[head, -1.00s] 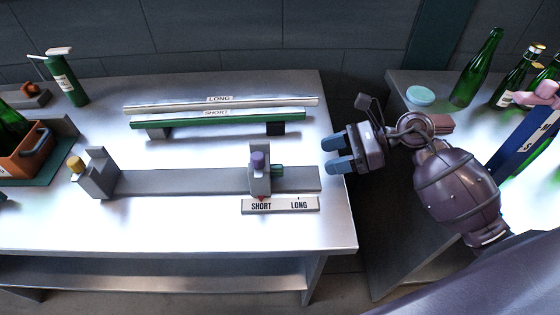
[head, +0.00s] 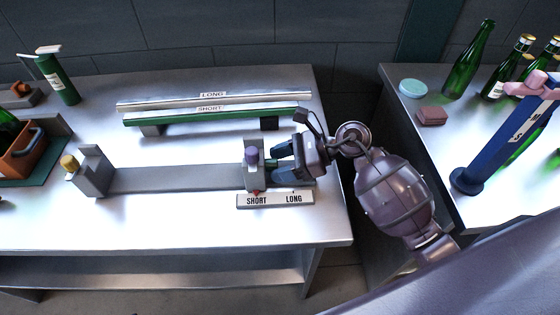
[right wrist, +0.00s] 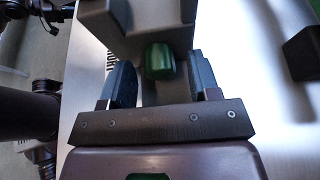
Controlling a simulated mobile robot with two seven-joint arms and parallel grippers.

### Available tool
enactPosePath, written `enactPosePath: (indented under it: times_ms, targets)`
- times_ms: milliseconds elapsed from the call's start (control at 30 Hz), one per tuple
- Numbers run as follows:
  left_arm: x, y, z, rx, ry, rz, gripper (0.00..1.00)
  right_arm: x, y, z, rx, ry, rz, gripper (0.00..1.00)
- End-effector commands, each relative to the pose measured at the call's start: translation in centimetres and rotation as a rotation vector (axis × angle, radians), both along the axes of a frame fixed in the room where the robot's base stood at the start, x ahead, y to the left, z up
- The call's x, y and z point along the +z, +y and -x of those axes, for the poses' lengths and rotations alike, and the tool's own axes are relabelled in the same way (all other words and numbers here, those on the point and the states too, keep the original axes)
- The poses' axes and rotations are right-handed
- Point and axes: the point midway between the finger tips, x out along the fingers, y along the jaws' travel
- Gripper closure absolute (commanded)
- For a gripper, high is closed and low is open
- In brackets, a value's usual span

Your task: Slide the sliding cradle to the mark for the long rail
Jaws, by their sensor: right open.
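The sliding cradle (head: 252,172) is a grey upright block with a purple knob on top, standing on the grey track (head: 180,179). Its red pointer is at SHORT on the white scale plate (head: 275,200); the LONG mark lies to the right. My right gripper (head: 277,158) is at the cradle's right side, its blue fingers pointing left. In the right wrist view the open fingers (right wrist: 157,85) stand on both sides of the cradle's green knob (right wrist: 159,61), with gaps showing. The cradle's grey body (right wrist: 140,22) is just beyond. My left gripper is not in view.
A fixed grey end block (head: 93,171) with a yellow knob stands at the track's left end. Behind lie the LONG rail (head: 170,102) and the green SHORT rail (head: 180,118). Bottles and a blue post (head: 505,143) stand on the right table.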

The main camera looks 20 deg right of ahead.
Motion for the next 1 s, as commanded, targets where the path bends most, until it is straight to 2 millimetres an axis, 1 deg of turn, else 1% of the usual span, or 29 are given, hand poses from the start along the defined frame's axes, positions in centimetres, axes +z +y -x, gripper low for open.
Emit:
enactPosePath:
  times_ms: [267,367,633,833,933,1000]
  targets:
    - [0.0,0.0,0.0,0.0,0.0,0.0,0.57,0.0,0.1,0.0,0.0,0.0,0.0,0.44]
    - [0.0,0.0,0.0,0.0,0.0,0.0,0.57,0.0,0.1,0.0,0.0,0.0,0.0,0.58]
    - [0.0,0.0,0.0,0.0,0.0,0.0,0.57,0.0,0.1,0.0,0.0,0.0,0.0,0.99]
    - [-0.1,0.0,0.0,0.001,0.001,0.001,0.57,-0.1,-0.1,0.0,0.0,0.001,0.001,1.0]
    - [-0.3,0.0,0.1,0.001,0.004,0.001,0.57,-0.2,-1.0,0.3,-0.001,0.001,0.003,1.0]
    - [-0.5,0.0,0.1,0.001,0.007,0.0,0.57,-0.3,-2.0,0.6,-0.002,0.003,0.004,1.0]
